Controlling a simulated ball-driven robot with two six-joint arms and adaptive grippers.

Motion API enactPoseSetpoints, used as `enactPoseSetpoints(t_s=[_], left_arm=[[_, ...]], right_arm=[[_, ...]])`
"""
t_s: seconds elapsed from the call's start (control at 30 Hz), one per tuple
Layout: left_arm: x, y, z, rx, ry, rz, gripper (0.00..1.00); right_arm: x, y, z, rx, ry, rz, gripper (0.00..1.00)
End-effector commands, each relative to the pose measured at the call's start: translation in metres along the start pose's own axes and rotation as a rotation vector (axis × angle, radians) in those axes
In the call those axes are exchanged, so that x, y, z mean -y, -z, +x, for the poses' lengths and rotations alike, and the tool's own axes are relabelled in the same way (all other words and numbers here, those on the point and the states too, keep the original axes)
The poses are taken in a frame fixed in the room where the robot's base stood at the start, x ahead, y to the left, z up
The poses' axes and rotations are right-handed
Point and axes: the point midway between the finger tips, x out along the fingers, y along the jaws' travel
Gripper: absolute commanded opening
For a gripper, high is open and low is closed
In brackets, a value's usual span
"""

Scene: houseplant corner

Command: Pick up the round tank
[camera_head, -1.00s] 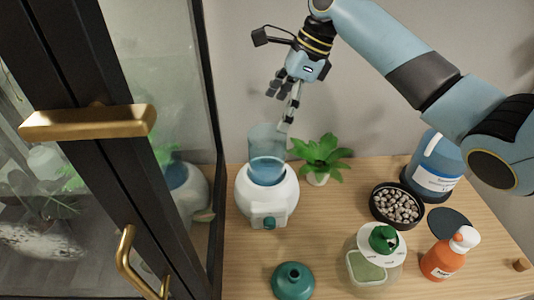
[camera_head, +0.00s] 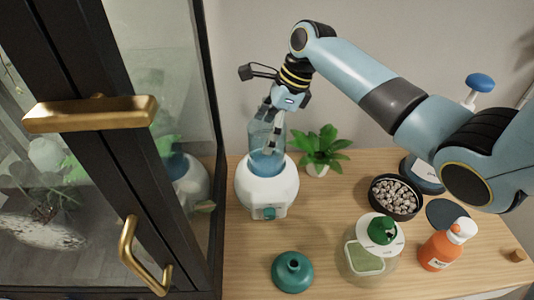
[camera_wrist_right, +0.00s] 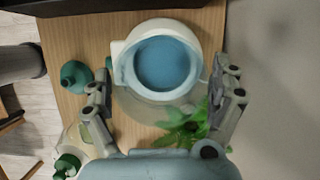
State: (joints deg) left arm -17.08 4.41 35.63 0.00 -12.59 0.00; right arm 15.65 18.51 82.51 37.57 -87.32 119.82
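A clear, bluish round tank (camera_head: 266,133) stands upright on a white rounded base (camera_head: 267,188) with a teal knob at its front. In the right wrist view the tank's round rim (camera_wrist_right: 122,68) shows from above, with blue inside. My right gripper (camera_head: 272,135) is at the tank. In the right wrist view its two fingers (camera_wrist_right: 162,100) are spread on either side of the tank, and gaps seem to show between them and its wall. Contact is not visible. My left gripper is not in view.
A black-framed glass cabinet (camera_head: 215,130) stands close at left.

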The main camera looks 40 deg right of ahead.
Motion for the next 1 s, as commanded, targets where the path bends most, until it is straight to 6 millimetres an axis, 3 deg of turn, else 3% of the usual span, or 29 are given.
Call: enactPoseSetpoints(t_s=[0.07,0.47,0.77,1.0], left_arm=[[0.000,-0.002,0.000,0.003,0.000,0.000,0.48],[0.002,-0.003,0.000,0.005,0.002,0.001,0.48],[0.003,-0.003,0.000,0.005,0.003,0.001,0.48],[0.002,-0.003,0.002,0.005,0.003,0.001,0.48]], right_arm=[[0.000,0.000,0.000,0.000,0.000,0.000,0.79],[0.000,0.000,0.000,0.000,-0.001,0.001,0.27],[0.000,-0.001,-0.003,0.001,0.001,0.000,0.26],[0.002,-0.011,-0.026,0.002,0.004,-0.002,0.26]])
